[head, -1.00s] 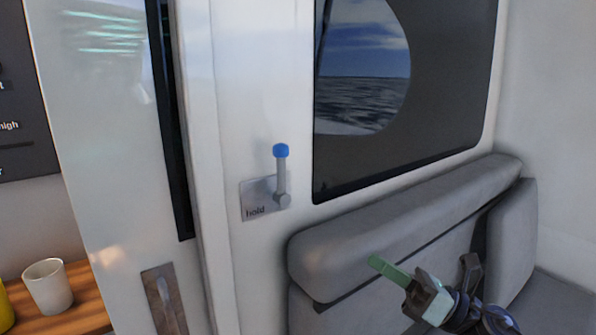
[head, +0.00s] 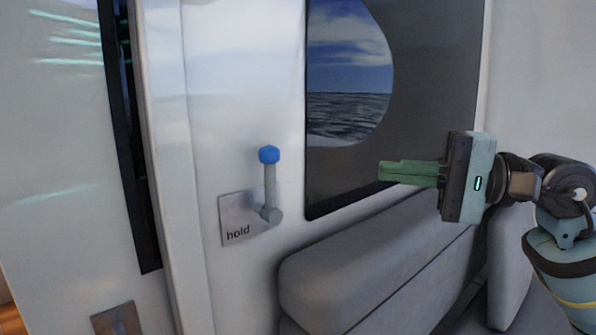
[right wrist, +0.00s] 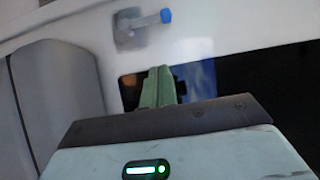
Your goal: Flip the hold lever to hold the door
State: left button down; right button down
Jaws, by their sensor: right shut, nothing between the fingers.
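The hold lever (head: 270,187) is a grey rod with a blue knob (head: 268,154). It stands upright from a pivot on a metal plate (head: 232,215) marked "hold", on the white wall. It also shows in the right wrist view (right wrist: 147,22), near the top. My right gripper (head: 382,172) is in front of the dark window panel, to the right of the lever and apart from it. Its green fingers are shut with nothing between them, and they point left toward the lever. My left gripper is in neither view.
A grey padded seat (head: 370,275) runs along the wall below the window (head: 345,75). A white door panel (head: 60,170) with a dark vertical strip and a recessed handle plate (head: 117,322) stands at left. The space between gripper and lever looks clear.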

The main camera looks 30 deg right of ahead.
aim_at(270, 185)
jog(key=shift+a, duration=0.1)
